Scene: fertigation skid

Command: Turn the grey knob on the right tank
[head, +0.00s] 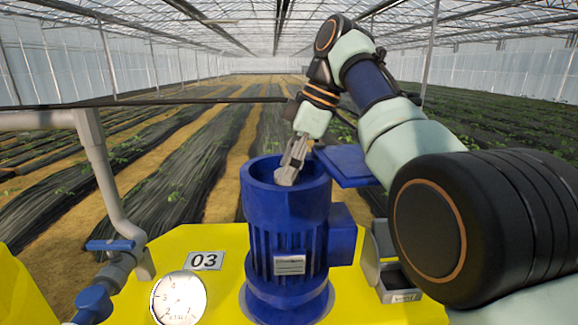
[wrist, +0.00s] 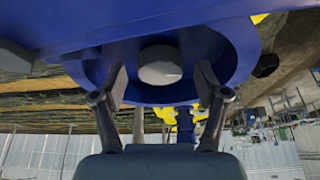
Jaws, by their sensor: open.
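A round light-grey knob (wrist: 160,64) sits in the recess of a blue housing, seen in the wrist view. My gripper (wrist: 162,76) is open, with one finger on each side of the knob; I cannot tell whether either finger touches it. In the head view, my gripper (head: 287,177) reaches down into the open top of the blue ribbed tank-like housing (head: 290,225). Only this one blue housing shows fully, so I cannot tell left from right tank.
The housing stands on a yellow skid (head: 225,240). A blue lid (head: 345,165) sticks out right of its rim. A grey open box (head: 400,280) is at right.

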